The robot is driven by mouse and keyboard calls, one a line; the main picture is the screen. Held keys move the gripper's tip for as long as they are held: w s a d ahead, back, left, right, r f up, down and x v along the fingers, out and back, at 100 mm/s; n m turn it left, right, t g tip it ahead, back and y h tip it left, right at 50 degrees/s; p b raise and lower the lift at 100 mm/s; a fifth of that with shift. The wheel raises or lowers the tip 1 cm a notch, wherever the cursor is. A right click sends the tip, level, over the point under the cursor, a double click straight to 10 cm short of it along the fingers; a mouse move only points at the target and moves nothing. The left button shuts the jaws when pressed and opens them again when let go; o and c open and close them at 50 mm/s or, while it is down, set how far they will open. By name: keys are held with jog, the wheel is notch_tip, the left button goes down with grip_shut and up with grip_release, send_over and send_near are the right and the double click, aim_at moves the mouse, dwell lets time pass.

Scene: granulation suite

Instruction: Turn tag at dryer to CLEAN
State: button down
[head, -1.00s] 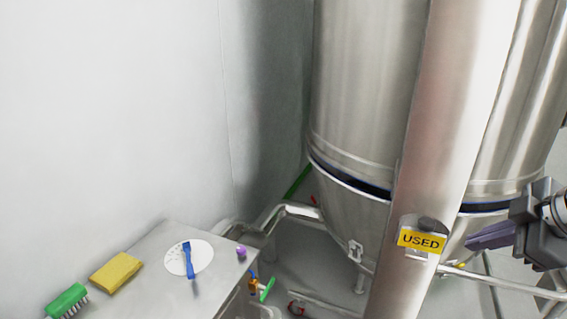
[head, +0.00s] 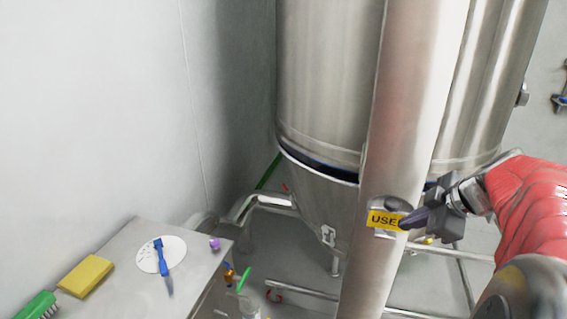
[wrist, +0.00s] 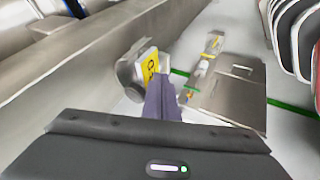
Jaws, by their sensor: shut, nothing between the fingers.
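The yellow tag (head: 382,219) hangs on the front of the steel column (head: 405,120) before the dryer (head: 325,90). It reads "USE", with its right end hidden behind my fingers. My gripper (head: 408,222) is shut and empty, its dark fingers at the tag's right edge. In the wrist view the tag (wrist: 149,68) shows edge-on just beyond the shut fingertips (wrist: 160,84), beside a round metal holder (wrist: 130,70). I cannot tell whether the fingers touch the tag.
A steel table (head: 125,245) at lower left carries a yellow sponge (head: 85,276), a green brush (head: 38,305), a white disc with a blue brush (head: 161,255) and a purple cap (head: 214,244). Steel pipes (head: 310,297) run low near the floor.

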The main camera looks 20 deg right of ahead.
jog(key=shift+w+d, duration=0.55)
jog(key=shift+w, duration=0.25)
